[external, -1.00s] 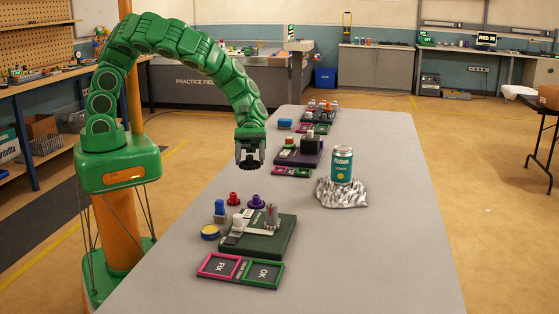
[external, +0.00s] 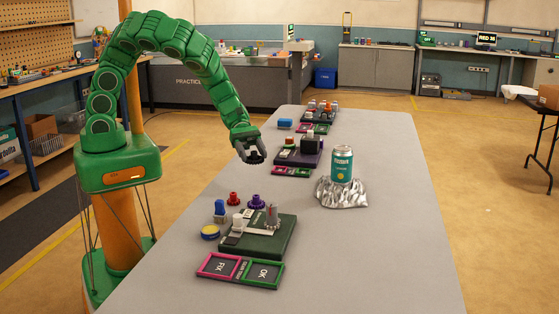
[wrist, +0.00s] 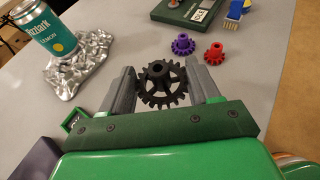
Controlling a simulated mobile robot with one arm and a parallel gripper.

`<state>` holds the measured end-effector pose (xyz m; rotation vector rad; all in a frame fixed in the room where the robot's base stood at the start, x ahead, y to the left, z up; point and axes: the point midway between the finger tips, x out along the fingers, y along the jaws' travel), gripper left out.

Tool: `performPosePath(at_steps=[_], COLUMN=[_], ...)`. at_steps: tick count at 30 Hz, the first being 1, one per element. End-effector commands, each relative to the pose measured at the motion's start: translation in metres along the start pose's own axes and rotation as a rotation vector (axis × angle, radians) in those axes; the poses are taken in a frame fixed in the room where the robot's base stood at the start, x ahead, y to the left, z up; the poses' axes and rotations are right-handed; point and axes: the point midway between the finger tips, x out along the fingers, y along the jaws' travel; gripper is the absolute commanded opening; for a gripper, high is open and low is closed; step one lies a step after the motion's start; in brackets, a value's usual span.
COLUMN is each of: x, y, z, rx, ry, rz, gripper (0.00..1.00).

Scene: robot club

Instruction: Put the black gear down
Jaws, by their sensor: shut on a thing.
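The black gear (wrist: 160,84) is a toothed disc with a raised hub. In the wrist view it sits between the two fingers of my gripper (wrist: 165,88), which is shut on it. In the external view my gripper (external: 252,152) is above the left part of the long grey table, to the left of the silver lump with the can. The gear is held up off the table. The gear is hard to make out in the external view, dark against the dark fingers.
A teal can (external: 341,165) stands on a crumpled silver base (external: 342,194). A green board (external: 268,242) with a grey gear is nearer, with a purple gear (external: 256,202) and red gear (external: 233,199) behind it. Purple board (external: 311,157) lies beyond. The grey table (external: 400,250) is clear at right.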

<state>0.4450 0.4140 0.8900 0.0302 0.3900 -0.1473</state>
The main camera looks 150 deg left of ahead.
Motion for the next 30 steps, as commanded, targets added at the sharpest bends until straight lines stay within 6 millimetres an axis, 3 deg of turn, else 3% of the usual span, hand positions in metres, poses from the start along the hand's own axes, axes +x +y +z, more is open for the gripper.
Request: performPosePath(at_steps=[9,22,30], x=[0.008,0.015,0.025], y=[0.001,0.001,0.001], z=[-0.028,-0.045,-0.069], rx=[-0.010,-0.006,-0.010], ry=[0.000,0.002,0.001], rz=[0.009,0.009,0.010], gripper=[0.33,0.33,0.33])
